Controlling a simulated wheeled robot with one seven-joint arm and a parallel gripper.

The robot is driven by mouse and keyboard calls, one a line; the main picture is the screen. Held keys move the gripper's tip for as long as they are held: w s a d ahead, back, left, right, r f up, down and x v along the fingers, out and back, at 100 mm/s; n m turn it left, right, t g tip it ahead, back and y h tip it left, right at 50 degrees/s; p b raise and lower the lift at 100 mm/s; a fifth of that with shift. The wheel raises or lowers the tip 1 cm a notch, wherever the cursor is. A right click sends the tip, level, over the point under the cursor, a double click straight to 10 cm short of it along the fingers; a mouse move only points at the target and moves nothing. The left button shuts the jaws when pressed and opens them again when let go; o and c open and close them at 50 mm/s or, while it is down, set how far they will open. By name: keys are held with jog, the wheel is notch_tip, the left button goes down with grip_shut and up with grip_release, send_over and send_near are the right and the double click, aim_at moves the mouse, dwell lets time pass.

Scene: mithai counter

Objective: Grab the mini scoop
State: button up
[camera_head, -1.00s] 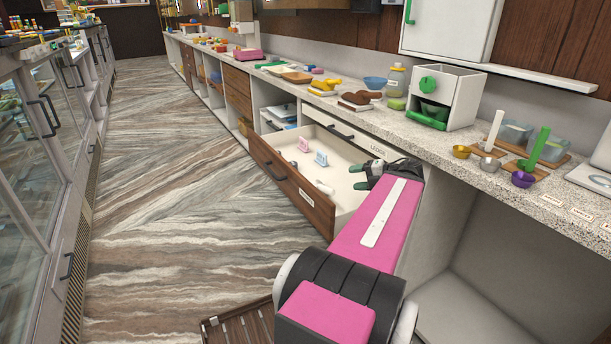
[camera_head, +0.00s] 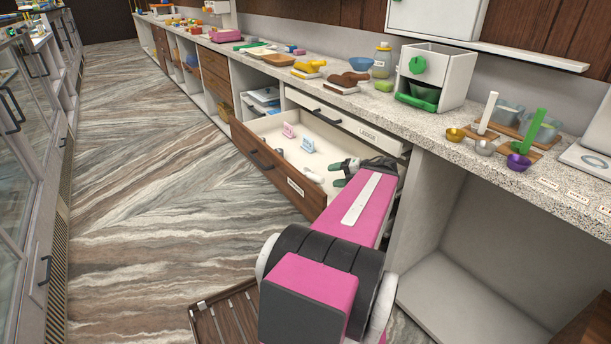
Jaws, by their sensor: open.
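My gripper (camera_head: 341,171) is open and empty over the right side of the open drawer (camera_head: 250,150). In the drawer lie a pink item (camera_head: 289,131), a light blue item (camera_head: 308,145) and a small whitish item (camera_head: 313,176) just left of my fingers. These are too small to tell whether one is the mini scoop. My arm hides part of the drawer.
The counter (camera_head: 425,127) runs along the right wall above the drawer. A white box with a green knob (camera_head: 437,76) stands on it. Glass cases (camera_head: 22,150) line the left.

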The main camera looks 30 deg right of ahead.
aim_at(317, 178)
jog(key=shift+x, duration=3.8)
jog(key=shift+f, duration=0.15)
jog(key=c, duration=1)
